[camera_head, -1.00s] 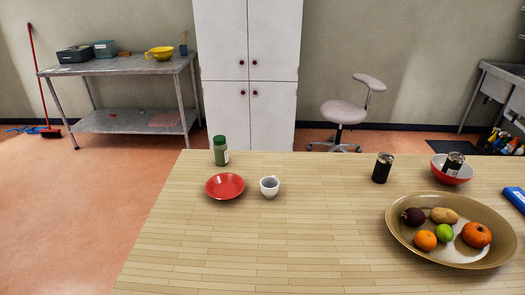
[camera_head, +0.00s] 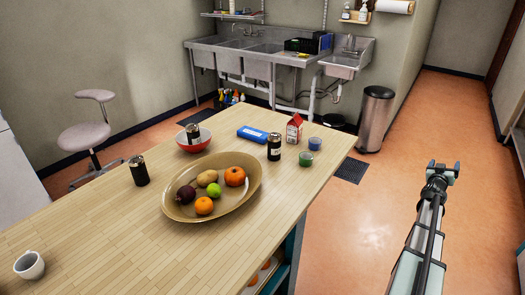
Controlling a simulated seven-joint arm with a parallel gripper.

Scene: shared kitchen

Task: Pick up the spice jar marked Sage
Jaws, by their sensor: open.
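Dark jars with grey lids show in the head view: one stands alone on the table (camera_head: 139,172), one sits in a red bowl (camera_head: 193,133), and one with a pale label stands near the far right side (camera_head: 274,149). The lettering is too small to read, so I cannot tell which jar is marked Sage. My gripper (camera_head: 444,169) is open and empty, out over the floor to the right of the table, well apart from every jar.
A tan platter of fruit (camera_head: 175,211) fills the table's middle (camera_head: 120,235). A blue box (camera_head: 252,134), a red carton (camera_head: 294,127) and small blue (camera_head: 314,144) and green (camera_head: 306,159) containers stand beyond. A white cup (camera_head: 29,265) is at lower left. A trash bin (camera_head: 375,118) stands behind.

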